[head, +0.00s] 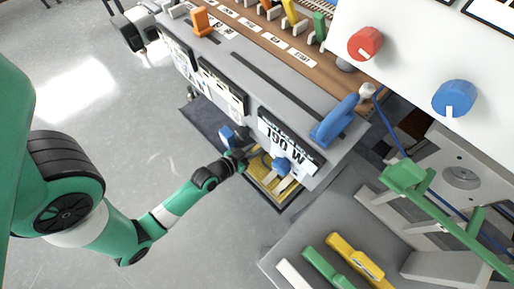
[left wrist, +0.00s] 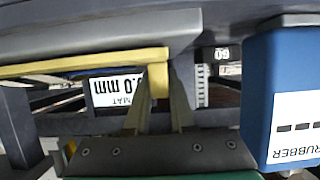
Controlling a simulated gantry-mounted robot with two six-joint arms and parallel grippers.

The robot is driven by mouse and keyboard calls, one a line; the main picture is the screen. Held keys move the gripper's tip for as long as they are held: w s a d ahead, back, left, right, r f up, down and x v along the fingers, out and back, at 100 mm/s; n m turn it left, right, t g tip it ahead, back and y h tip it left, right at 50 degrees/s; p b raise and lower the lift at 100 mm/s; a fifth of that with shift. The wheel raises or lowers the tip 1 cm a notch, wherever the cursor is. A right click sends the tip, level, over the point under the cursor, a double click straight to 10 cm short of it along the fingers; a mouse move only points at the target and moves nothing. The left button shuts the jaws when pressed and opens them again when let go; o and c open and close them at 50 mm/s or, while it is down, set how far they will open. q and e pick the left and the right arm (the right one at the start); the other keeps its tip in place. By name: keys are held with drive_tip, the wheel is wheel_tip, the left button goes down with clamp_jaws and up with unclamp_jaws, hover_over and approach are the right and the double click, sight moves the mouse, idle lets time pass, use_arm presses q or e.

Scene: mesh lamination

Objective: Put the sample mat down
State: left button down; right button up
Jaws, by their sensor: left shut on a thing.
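My left gripper (head: 242,158) reaches in from the left, low beside the front of the grey bench. In the left wrist view its fingers (left wrist: 158,100) are shut on a yellow tab (left wrist: 158,82). The tab joins a thin yellow strip, which I take to be the edge of the sample mat (left wrist: 85,62), running left under a grey overhang. In the head view, yellow surface (head: 262,186) shows just right of the gripper, partly covered by a blue-and-white item. I cannot tell whether the mat rests on anything. My right gripper is not in view.
A blue block labelled RUBBER (left wrist: 292,95) stands close right of the fingers. A white mat label (left wrist: 118,87) hangs behind them. The grey bench (head: 240,55) overhangs this spot. A lower grey surface (head: 290,245) holds green and yellow pieces. Floor at left is clear.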

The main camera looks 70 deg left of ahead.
use_arm(q)
drive_tip(key=shift+f, duration=0.2)
drive_tip(key=c, duration=0.8)
unclamp_jaws()
drive_tip(key=shift+o, duration=0.2)
drive_tip(key=shift+r, duration=0.25)
drive_tip(key=shift+s+d+r, duration=0.1)
drive_tip(key=shift+s+r, duration=0.05)
drive_tip(key=shift+s, duration=0.1)
drive_tip(key=p+v, duration=0.1)
drive_tip(key=v, duration=0.4)
drive_tip(key=shift+s+d+r, duration=0.1)
drive_tip(key=shift+s, duration=0.2)
drive_tip(key=b+v, duration=0.1)
drive_tip(key=v, duration=0.4)
drive_tip(key=shift+s+d+r+b, duration=0.2)
drive_tip(key=shift+s+d+b, duration=0.05)
drive_tip(key=shift+s+b, duration=0.05)
